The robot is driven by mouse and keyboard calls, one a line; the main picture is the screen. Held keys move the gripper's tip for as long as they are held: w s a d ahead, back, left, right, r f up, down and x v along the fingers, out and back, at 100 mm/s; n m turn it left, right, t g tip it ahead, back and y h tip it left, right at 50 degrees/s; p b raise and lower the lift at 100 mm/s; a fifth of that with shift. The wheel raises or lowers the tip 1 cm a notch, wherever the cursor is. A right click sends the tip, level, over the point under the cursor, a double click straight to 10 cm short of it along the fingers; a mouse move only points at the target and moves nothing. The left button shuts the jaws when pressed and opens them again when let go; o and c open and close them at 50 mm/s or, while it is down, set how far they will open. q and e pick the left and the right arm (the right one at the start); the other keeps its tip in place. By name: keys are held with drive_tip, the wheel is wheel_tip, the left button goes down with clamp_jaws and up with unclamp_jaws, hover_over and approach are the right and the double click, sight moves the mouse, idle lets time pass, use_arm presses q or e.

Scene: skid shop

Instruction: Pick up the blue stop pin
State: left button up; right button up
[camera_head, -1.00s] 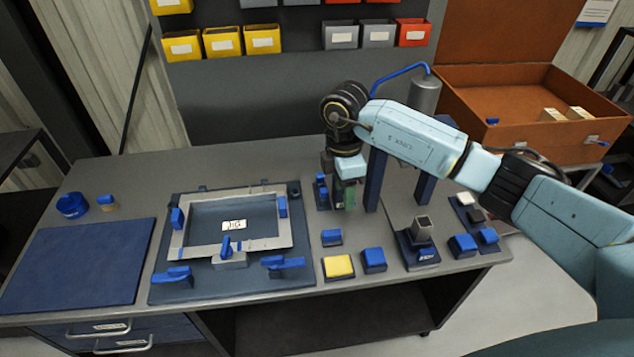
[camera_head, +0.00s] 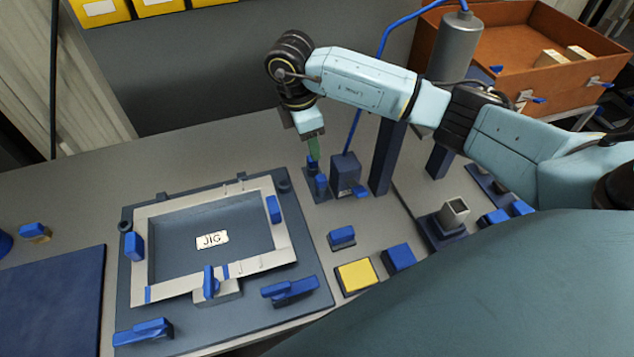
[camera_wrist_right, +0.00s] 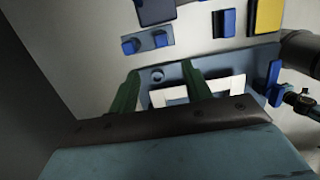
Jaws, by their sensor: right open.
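Two blue pins stand on a small dark plate (camera_head: 317,197) right of the jig; the rear one (camera_head: 311,167) and the front one (camera_head: 321,184) look alike, and I cannot tell which is the stop pin. My right gripper (camera_head: 313,148), with green fingers, points down just above and behind the rear pin. In the wrist view the right gripper (camera_wrist_right: 160,84) is open with nothing between its fingers. The plate with the two blue pins (camera_wrist_right: 129,45) lies beyond the fingertips there, apart from them. My left gripper is out of view.
The jig (camera_head: 128,278) with blue clamps lies left of the pins. A dark block (camera_head: 345,172) with a blue cord and a dark post (camera_head: 386,160) stand close on the right. A blue block (camera_head: 342,237) and a yellow-topped block (camera_head: 356,275) are in front.

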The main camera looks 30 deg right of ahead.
hover_over(321, 177)
drive_tip(key=a, duration=0.1)
wheel_tip(321, 177, down, 7)
drive_tip(key=shift+w+a+f, duration=0.1)
drive_tip(key=shift+a, duration=0.05)
drive_tip(key=f, duration=0.2)
drive_tip(key=d+f, duration=0.1)
drive_tip(key=f, duration=0.1)
drive_tip(key=shift+f, duration=0.35)
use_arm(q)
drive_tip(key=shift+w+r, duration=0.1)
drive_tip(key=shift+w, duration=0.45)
use_arm(e)
drive_tip(key=c, duration=1.1)
drive_tip(key=shift+o, duration=0.2)
drive_tip(key=shift+r, duration=0.1)
